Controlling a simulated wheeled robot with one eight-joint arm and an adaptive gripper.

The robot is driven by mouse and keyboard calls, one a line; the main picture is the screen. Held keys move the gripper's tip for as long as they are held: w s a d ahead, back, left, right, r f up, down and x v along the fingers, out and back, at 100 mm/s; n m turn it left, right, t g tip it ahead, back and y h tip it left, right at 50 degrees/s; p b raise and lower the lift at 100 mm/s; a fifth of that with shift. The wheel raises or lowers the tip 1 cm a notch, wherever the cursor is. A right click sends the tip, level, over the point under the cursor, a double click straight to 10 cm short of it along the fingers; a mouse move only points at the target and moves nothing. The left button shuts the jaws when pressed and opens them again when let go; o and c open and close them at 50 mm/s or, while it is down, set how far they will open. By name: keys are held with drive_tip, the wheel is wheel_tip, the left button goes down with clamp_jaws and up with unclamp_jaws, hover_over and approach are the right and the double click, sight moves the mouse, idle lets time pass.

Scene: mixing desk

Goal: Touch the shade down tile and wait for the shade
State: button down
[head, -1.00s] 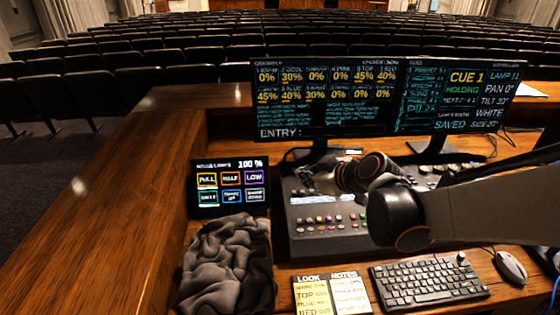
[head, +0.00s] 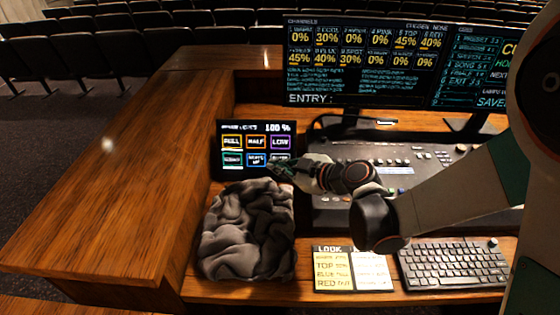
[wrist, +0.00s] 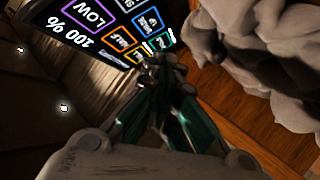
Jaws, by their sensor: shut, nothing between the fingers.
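The touch panel (head: 222,150) stands upright at the left end of the desk, with two rows of outlined tiles and "100 %" at its top. Its lower right tile (head: 281,158) looks like the shade down tile; its lettering is too small to read surely and my gripper partly covers it. My gripper (head: 273,166) is shut and empty at the panel's lower right corner. Contact cannot be told. In the wrist view the panel (wrist: 62,38) appears rotated, and my shut fingertips (wrist: 160,68) are near its lower edge, close to the yellow and green tiles.
A crumpled grey cloth (head: 248,232) lies just in front of the panel, below my gripper. The console (head: 420,165), monitor (head: 360,65), note cards (head: 352,270) and keyboard (head: 453,264) are to the right. The wooden ledge (head: 120,190) on the left is clear.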

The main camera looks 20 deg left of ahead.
drive_tip(key=shift+w+a+f+b, duration=0.25)
drive_tip(key=shift+w+f, duration=0.35)
drive_tip(key=shift+w, duration=0.55)
drive_tip(key=shift+w+a+f+b, duration=0.1)
drive_tip(key=shift+w+a+f, duration=0.2)
drive_tip(key=shift+w+f, duration=0.6)
drive_tip(key=shift+w+a+f+b, duration=0.2)
drive_tip(key=shift+w+a+f, duration=0.15)
drive_tip(key=shift+w, duration=1)
drive_tip(key=shift+w, duration=0.1)
drive_tip(key=shift+w+f, duration=0.2)
drive_tip(key=shift+w, duration=0.05)
